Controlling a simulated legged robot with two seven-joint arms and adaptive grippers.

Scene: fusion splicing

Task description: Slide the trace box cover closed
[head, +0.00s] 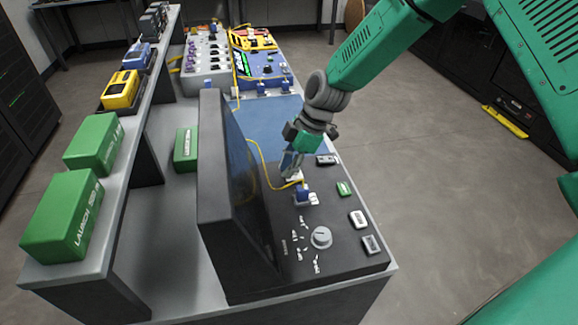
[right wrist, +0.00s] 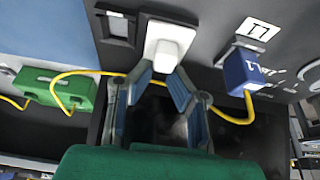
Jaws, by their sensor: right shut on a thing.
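My right gripper (head: 292,168) reaches down to the black console (head: 345,250), just beside the screen. Its fingers are shut on a white block (head: 294,177), which also shows between the fingertips in the right wrist view (right wrist: 168,45). The white block sits at the console surface and may be the trace box cover's handle; the frames do not settle this. The outline of the trace box and how far its cover stands open are hard to tell, partly hidden by the fingers. My left gripper is not in view.
A blue connector (head: 302,194) with a yellow cable (right wrist: 236,118) is close beside the gripper. The upright screen (head: 222,185) stands to its left. A grey knob (head: 321,237) and several small switches lie nearer. Green boxes (head: 62,215) stand on the shelf.

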